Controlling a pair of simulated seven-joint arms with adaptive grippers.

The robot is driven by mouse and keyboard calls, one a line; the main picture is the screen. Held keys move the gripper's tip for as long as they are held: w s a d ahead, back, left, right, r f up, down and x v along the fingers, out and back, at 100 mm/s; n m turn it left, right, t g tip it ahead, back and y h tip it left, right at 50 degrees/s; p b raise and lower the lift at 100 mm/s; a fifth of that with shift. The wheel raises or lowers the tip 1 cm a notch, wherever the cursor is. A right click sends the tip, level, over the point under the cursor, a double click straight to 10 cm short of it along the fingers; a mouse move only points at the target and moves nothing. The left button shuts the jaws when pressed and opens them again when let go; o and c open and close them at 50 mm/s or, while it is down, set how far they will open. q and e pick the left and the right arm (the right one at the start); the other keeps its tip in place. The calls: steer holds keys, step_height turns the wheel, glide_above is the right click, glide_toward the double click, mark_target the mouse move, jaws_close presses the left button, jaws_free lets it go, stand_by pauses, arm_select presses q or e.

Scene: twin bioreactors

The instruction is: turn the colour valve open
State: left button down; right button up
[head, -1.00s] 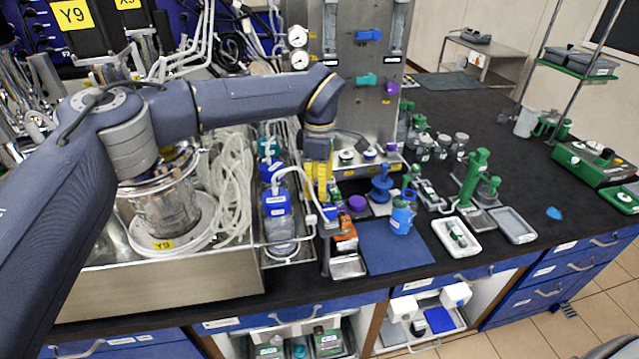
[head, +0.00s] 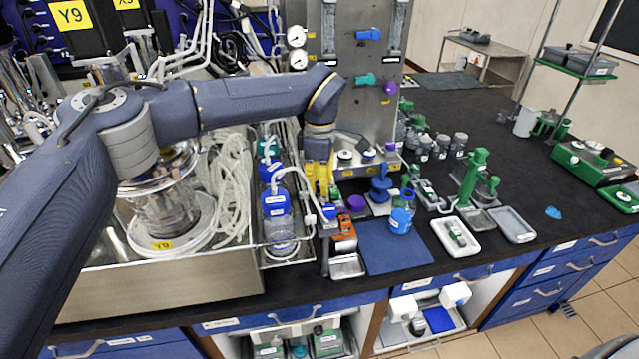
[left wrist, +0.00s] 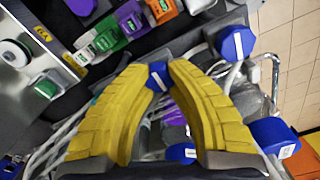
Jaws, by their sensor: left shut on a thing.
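My left gripper (head: 320,182) reaches down beside the steel panel, left of the blue mat. In the left wrist view, its yellow fingers (left wrist: 158,76) are shut on a small blue valve handle (left wrist: 157,82) with a white stripe. The handle's lower part and stem are partly hidden between the fingers. In the head view, a small blue part (head: 329,212) shows just below the fingertips. Blue (head: 368,34), teal (head: 365,80) and purple (head: 391,88) knobs sit on the panel. I cannot tell how far the held handle is turned. My right gripper is not in view.
Close to the gripper stand a blue-capped bottle (head: 276,205) with white tubing and a purple-topped part (head: 356,203). A row of green, purple and orange blocks (left wrist: 130,20) shows in the left wrist view. The blue mat (head: 395,250) is mostly clear.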

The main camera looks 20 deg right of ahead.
arm_select(q)
steer(key=shift+w+a+n, duration=0.15)
steer(key=shift+a+n, duration=0.1)
steer(key=shift+n, duration=0.05)
steer(key=n, duration=0.3)
steer(key=shift+a, duration=0.1)
steer(key=n, duration=1)
steer(key=shift+s+f, duration=0.15)
steer(key=shift+s, duration=0.1)
steer(key=n, duration=0.3)
steer(key=shift+s+n, duration=0.1)
steer(key=shift+n, duration=0.6)
steer(key=shift+s+d+f, duration=0.1)
steer(key=shift+s+d, duration=0.05)
steer(key=shift+d, duration=0.05)
